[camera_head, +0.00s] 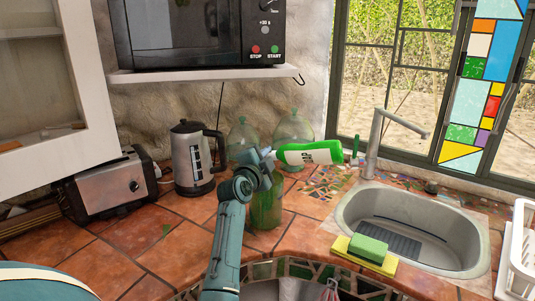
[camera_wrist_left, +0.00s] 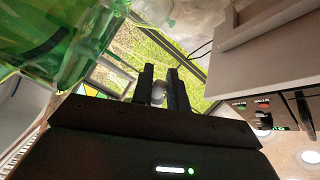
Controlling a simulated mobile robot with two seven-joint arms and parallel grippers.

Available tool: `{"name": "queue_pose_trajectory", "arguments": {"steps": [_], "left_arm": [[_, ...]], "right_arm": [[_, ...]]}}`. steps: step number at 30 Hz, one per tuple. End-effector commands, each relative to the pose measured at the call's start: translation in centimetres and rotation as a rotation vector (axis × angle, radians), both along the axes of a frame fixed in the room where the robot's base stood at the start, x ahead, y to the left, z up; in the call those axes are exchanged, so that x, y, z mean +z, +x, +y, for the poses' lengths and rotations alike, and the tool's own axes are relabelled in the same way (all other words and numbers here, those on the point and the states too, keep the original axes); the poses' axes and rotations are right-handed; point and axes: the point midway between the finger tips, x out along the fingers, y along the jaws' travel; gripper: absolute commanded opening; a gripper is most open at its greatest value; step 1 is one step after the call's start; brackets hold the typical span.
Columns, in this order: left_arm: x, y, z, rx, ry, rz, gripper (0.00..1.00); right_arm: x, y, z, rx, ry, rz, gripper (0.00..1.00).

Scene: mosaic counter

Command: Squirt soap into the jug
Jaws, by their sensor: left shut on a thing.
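A green soap bottle (camera_head: 312,152) with a white label lies almost level in the air in the head view, its narrow green end to the left. My left gripper (camera_head: 265,158) is shut on it near that narrow end. In the left wrist view my fingers (camera_wrist_left: 160,88) close around a small pale part. A green glass jug (camera_head: 266,208) stands on the counter just below the gripper, partly hidden by my left arm. Large green glass (camera_wrist_left: 55,40) fills the upper left of the wrist view. The jug's mouth is hidden. My right gripper is out of view.
A kettle (camera_head: 194,158) and toaster (camera_head: 106,183) stand left. Two glass jars (camera_head: 242,139) (camera_head: 294,130) stand behind. A sink (camera_head: 455,228) with a tap (camera_head: 374,140) and a sponge (camera_head: 368,249) are right. A microwave (camera_head: 180,35) sits on a shelf above.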

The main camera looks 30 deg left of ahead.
Motion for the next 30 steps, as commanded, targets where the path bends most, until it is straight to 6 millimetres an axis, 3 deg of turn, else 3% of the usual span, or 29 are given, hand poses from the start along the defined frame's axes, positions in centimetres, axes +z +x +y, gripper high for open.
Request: {"name": "queue_pose_trajectory", "arguments": {"steps": [6, 15, 25, 30], "left_arm": [[0.4, 0.0, 0.0, 0.0, -0.111, -0.028, 0.0], [0.3, 0.0, 0.0, 0.0, -0.118, -0.029, 0.0], [0.6, -0.1, 0.0, -0.001, -0.319, -0.067, 0.0], [0.4, -0.1, 0.0, -0.001, -0.335, -0.07, 0.0]], "right_arm": [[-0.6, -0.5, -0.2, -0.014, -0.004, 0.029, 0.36], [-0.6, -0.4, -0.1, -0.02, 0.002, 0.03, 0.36], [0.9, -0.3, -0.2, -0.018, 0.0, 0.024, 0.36], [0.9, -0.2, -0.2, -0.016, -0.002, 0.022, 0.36]]}}
